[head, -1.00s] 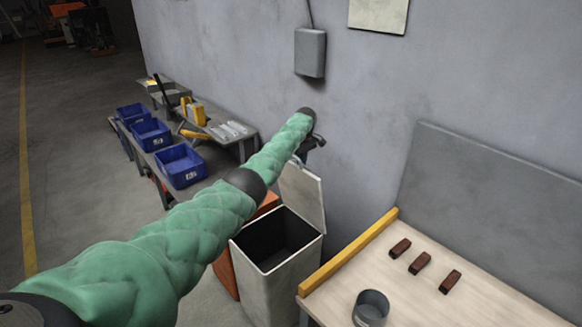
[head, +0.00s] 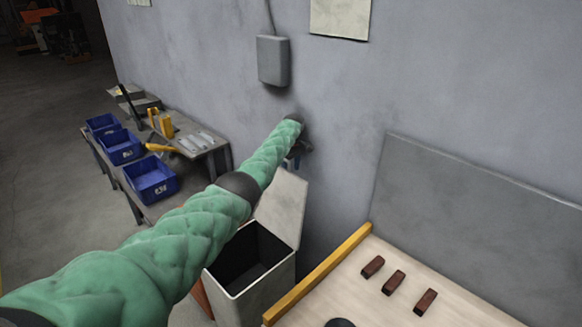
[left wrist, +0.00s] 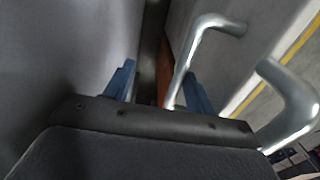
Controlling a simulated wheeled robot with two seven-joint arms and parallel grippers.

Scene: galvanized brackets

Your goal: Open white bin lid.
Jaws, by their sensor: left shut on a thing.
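The white bin (head: 262,292) stands on the floor beside the bench, its dark inside exposed. Its white lid (head: 283,207) is raised steeply at the rear, near the wall. My left gripper (head: 294,161) is at the lid's top edge, at the end of my green-sleeved arm. In the left wrist view, its blue fingers (left wrist: 160,88) stand either side of a narrow gap, with a bent silver handle (left wrist: 186,68) running down by the right finger. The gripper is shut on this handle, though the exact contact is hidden.
A wooden bench (head: 345,287) with a yellow edge strip (head: 318,275) and several brown blocks (head: 394,282) is close on the right. A low table with blue bins (head: 150,181) stands left, behind my arm. A grey wall box (head: 273,60) hangs above.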

